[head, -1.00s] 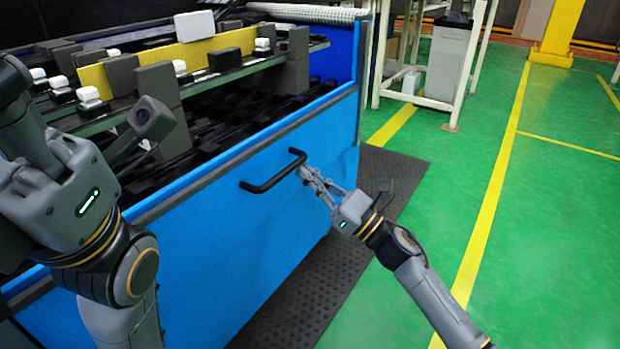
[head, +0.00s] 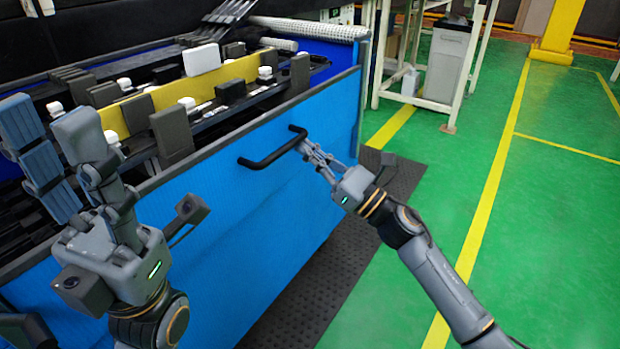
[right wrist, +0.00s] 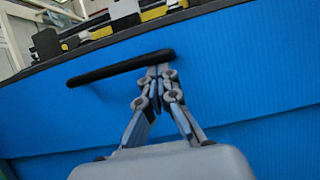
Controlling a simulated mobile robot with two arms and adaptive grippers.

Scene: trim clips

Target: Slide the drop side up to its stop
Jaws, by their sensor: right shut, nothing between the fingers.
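The drop side (head: 250,215) is the blue ribbed front panel of a large bin, with a dark top rim. A black bar handle (head: 265,158) sticks out from it; it also shows in the right wrist view (right wrist: 110,70). My right gripper (head: 306,150) is shut at the right end of the handle. In the right wrist view its closed fingertips (right wrist: 159,70) meet the underside of the handle's right end, with nothing seen between them. My left gripper (head: 50,125) is open and empty, fingers up, in front of the left part of the panel.
Inside the bin are a yellow strip (head: 205,92), grey blocks and small white clips. A white roll (head: 310,28) lies along the right end. A dark mat (head: 335,265) lies on the green floor. A grey waste bin (head: 446,62) stands behind; the floor at right is free.

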